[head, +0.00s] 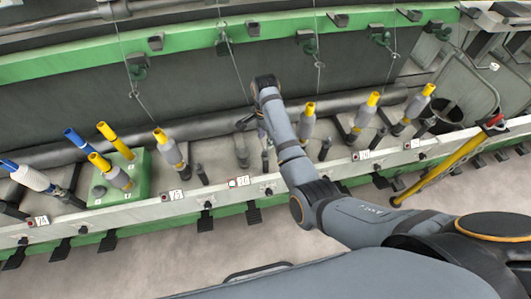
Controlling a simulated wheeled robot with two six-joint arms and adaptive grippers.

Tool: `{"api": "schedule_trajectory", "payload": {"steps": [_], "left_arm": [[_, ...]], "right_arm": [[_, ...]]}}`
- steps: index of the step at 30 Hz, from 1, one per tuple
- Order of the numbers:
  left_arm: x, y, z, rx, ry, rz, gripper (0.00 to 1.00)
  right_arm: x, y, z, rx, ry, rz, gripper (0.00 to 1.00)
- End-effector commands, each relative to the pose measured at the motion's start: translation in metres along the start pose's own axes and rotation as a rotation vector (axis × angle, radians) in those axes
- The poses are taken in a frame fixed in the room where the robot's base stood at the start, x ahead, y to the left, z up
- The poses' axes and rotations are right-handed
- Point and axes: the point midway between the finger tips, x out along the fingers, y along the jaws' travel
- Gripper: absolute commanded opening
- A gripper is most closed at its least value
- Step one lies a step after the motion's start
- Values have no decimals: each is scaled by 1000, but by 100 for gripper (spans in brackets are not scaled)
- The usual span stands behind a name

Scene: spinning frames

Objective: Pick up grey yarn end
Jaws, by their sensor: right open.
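Thin grey yarn strands hang from the green rail across the frame; one strand (236,70) runs down toward my right gripper. Its lower end is too small to make out. My right arm reaches in from the lower right and bends down at the wrist. My right gripper (246,122) is small and dark, partly hidden by my own forearm. It is open, close to the lower part of this strand and above a grey spindle (242,152) with no yellow tube. I cannot tell whether it touches the strand. My left gripper is not in view.
Spindles with yellow-topped bobbins (168,150) stand along the numbered rail on both sides. A green block (123,180) at left holds yellow and blue tubes. A yellow bar (450,160) slants at right. Grey floor (230,255) lies in front.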

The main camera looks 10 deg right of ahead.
Motion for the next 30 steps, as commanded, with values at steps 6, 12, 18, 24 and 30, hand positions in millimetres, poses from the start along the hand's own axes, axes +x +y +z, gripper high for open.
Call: {"api": "schedule_trajectory", "payload": {"steps": [6,12,18,24,30], "left_arm": [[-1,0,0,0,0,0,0],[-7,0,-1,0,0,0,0],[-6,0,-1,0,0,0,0],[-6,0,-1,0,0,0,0],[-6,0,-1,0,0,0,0]], "right_arm": [[18,0,0,-1,0,-2,43],[37,1,0,-1,-1,2,43],[67,1,0,0,0,-1,43],[70,1,0,-1,0,-3,43],[70,1,0,-1,0,-3,22]]}}
